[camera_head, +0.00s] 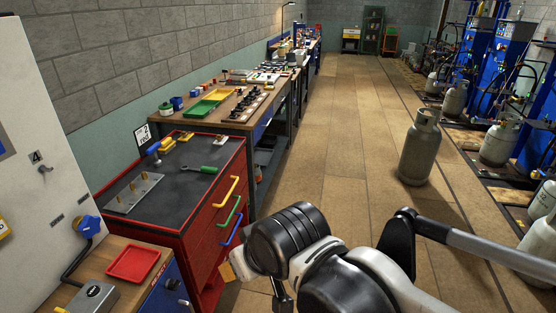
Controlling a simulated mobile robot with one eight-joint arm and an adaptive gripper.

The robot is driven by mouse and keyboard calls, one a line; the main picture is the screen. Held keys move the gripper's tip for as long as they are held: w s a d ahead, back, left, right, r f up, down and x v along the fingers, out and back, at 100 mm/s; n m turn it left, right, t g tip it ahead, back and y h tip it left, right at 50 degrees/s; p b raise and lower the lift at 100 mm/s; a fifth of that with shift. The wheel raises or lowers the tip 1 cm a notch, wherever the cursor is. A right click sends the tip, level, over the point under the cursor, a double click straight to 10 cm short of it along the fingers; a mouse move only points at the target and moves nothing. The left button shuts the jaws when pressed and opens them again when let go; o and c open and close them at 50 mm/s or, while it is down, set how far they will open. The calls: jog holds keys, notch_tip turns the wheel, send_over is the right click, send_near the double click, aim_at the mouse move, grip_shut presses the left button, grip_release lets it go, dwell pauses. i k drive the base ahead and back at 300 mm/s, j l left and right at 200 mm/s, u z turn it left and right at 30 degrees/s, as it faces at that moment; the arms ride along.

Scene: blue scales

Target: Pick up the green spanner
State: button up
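The green spanner (207,169) lies flat on the black top of the red tool cabinet (217,205), right of the middle and near the cabinet's right edge. It is small in this view, with its narrow end pointing left. My arm crosses the lower middle of the picture, in front of and to the right of the cabinet. A dark part (282,297) shows below the arm's end and may belong to my gripper. The fingers are hidden or cut off, so I cannot see whether they are open. The spanner lies well apart from my arm.
A grey metal plate (134,193) and a yellow-and-blue tool (159,148) share the cabinet top. Yellow, green and blue handles stick out from its front. A workbench (205,124) stands behind. A gas cylinder (421,150) stands right; open floor (335,150) lies between.

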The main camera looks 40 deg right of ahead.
aim_at(204, 169)
jog(key=z, duration=0.3)
jog(key=i+l+u, duration=0.35)
jog(key=i, duration=0.3)
jog(key=i+l+u, duration=0.3)
jog(key=i+l, duration=0.25)
jog(key=i+l+u, duration=0.35)
jog(key=i+l, duration=0.25)
jog(key=l, duration=0.1)
